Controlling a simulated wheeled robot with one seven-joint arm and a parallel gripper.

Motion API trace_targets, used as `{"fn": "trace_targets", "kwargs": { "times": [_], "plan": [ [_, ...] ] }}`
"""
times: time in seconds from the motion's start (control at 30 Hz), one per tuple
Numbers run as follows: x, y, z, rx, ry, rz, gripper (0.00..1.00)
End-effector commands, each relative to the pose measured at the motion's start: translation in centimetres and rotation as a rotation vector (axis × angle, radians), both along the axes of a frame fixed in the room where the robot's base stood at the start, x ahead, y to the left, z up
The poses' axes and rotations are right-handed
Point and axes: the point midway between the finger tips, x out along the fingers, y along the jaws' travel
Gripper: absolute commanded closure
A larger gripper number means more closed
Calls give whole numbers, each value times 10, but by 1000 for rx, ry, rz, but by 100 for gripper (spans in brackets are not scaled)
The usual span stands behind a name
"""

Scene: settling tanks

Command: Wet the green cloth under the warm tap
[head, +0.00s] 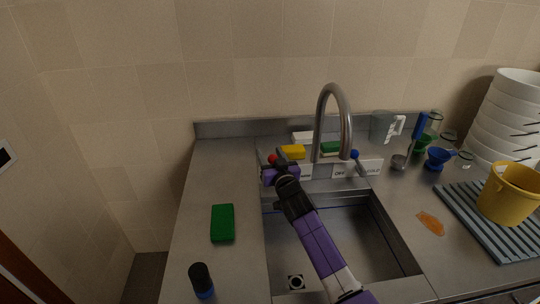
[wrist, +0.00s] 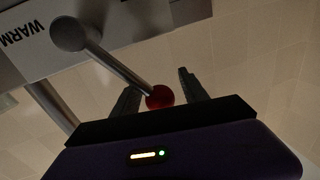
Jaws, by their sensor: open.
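A green folded cloth-like block (head: 222,222) lies on the counter left of the sink. The tall curved tap (head: 347,110) stands behind the sink (head: 375,225); I cannot see whether water runs. The warm tap's lever ends in a red knob (head: 272,159), which also shows in the wrist view (wrist: 160,97) beside the WARM label (wrist: 22,32). My gripper (head: 270,170) is at this knob. In the wrist view my gripper (wrist: 158,92) is open, with the red knob between its two fingers; I cannot tell whether they touch it.
A blue knob (head: 354,154) marks the cold side. Yellow (head: 293,152) and green-and-white (head: 331,148) blocks sit behind the sink. A dark bottle (head: 201,280) stands front left. A yellow bucket (head: 509,193) stands on a ribbed mat (head: 470,205) at right, near an orange patch (head: 431,223).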

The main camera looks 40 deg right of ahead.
Motion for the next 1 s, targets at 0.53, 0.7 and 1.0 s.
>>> {"fn": "trace_targets", "kwargs": {
  "times": [0.53,0.7,1.0],
  "plan": [
    [2,-1,0,0,0,0,98],
    [2,-1,0,0,0,0,100],
    [2,-1,0,0,0,0,100]
  ]
}}
